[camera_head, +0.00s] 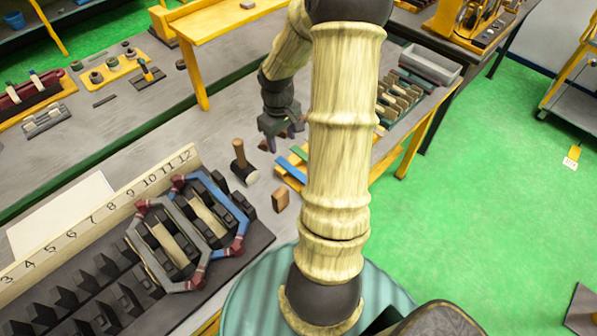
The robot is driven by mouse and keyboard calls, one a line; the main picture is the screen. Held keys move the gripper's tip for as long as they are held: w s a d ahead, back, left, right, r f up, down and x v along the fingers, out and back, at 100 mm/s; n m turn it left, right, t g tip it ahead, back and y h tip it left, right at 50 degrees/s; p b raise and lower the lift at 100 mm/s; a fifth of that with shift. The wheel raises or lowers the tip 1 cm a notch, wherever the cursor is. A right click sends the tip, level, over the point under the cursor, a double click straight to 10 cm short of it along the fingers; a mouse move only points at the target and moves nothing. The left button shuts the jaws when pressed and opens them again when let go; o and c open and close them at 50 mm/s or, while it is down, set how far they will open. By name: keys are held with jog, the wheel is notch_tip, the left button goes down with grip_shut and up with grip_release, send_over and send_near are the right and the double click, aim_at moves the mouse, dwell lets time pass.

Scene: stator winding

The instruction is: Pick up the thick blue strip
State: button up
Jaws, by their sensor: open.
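A blue strip (291,170) lies on the grey bench, just left of my arm's forearm. My gripper (283,138) points down over the bench behind and slightly left of the strips. Its jaws are open, and it is apart from the strips.
A mallet (243,164) stands left of the strips, and a small brown block (280,199) lies in front of them. A numbered rack (110,232) with coil frames fills the front left. A wooden-slatted holder (398,97) stands behind my arm at right.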

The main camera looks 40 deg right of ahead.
jog(key=d, duration=0.5)
jog(key=shift+s+f, duration=0.15)
jog(key=shift+f, duration=0.15)
jog(key=p, duration=0.3)
send_over(296, 172)
jog(key=f, duration=1.2)
jog(key=shift+s+f, duration=0.15)
jog(key=shift+s, duration=0.05)
jog(key=shift+w+f+p, duration=0.15)
jog(key=shift+f+p, duration=0.7)
jog(key=shift+f, duration=1.75)
